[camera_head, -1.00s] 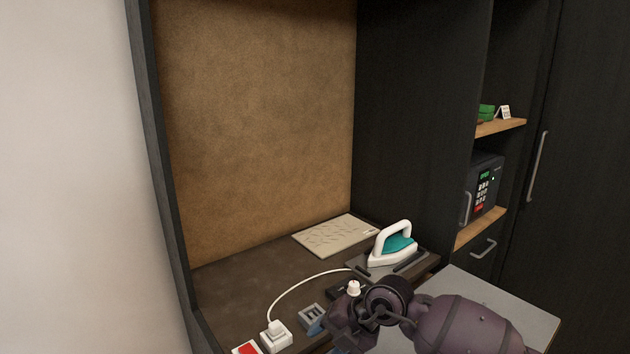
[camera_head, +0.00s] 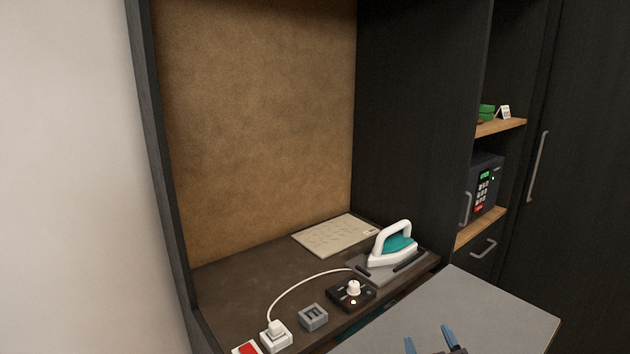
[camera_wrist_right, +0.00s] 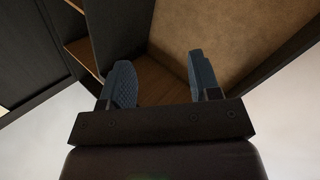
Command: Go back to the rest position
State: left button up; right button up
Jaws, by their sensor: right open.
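My right gripper (camera_head: 430,340) shows at the bottom of the head view, its two blue fingertips apart over the grey board. In the right wrist view the same gripper (camera_wrist_right: 160,85) has its fingers spread with nothing between them. My left gripper is in neither view. The white and teal iron (camera_head: 394,246) rests on a grey stand (camera_head: 385,268) on the dark vanity top. In front of it sit a black box with a white knob (camera_head: 353,290), a small grey socket block (camera_head: 313,317) and a white plug in a white socket (camera_head: 276,335).
The grey board (camera_head: 470,310) fills the lower right. A beige patterned panel (camera_head: 335,236) lies at the back of the vanity top. A red and white block (camera_head: 246,348) sits at the front left. Shelves with a dark safe (camera_head: 484,185) stand at the right.

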jog(key=s+d+f+m+g+h, duration=0.35)
jog(key=s+d+f+g, duration=0.45)
jog(key=s+f, duration=0.3)
jog(key=s+f+m+g+y, duration=0.1)
jog(key=s+f+g, duration=0.1)
jog(key=s+g, duration=0.35)
jog(key=s+f+g+y, duration=0.1)
jog(key=s+f+g, duration=0.1)
jog(key=s, duration=0.7)
jog(key=w+f+t, duration=0.7)
jog(key=f+t, duration=0.1)
jog(key=f, duration=0.2)
jog(key=shift+w+d+n+y, duration=0.25)
jog(key=shift+w+n+y, duration=0.1)
jog(key=shift+y, duration=0.1)
